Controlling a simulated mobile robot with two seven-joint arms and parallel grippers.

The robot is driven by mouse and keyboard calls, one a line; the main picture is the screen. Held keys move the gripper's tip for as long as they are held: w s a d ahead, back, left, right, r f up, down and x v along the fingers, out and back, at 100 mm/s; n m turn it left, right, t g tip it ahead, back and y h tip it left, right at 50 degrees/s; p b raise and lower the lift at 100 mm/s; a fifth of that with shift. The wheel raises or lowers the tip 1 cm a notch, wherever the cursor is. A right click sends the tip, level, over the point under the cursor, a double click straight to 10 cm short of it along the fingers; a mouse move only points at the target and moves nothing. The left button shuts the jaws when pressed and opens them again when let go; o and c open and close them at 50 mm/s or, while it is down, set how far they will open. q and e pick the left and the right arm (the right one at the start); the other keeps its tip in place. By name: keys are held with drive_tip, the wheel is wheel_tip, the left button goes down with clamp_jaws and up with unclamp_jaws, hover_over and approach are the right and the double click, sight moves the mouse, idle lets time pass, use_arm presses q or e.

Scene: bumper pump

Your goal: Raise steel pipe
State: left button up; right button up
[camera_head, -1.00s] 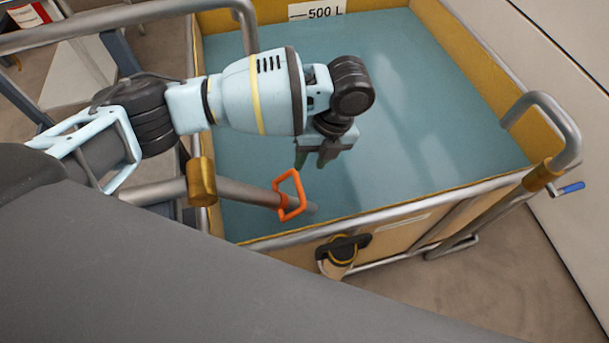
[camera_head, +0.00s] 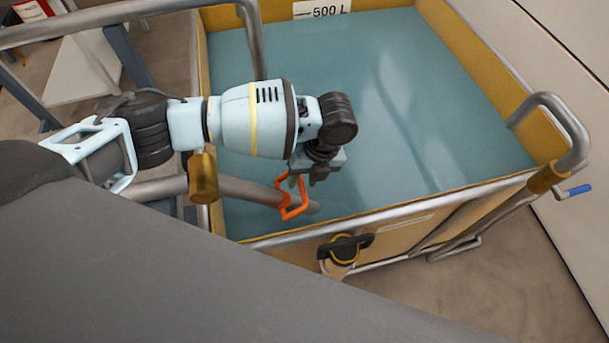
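The steel pipe (camera_head: 247,191) comes in from the left, over the near left wall of the tank, and ends low inside it. An orange loop handle (camera_head: 290,211) stands up near its end. A brass-coloured collar (camera_head: 203,180) sits around the pipe at the tank's edge. My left gripper (camera_head: 305,181) points down at the top of the orange handle. Its two fingers look apart, and one overlaps the handle's upper part in the picture. I cannot tell whether they touch it. My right gripper is not in view.
The yellow-walled tank (camera_head: 480,62) holds blue-green water (camera_head: 430,110) and carries a 500 L label (camera_head: 321,9). Metal rails surround it. A curved pipe (camera_head: 560,115) with a blue-handled valve (camera_head: 578,190) stands at right. A black latch (camera_head: 345,246) is on the front wall.

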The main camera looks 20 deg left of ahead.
use_arm(q)
drive_tip(key=shift+c, duration=0.2)
clamp_jaws()
drive_tip(key=shift+r, duration=0.1)
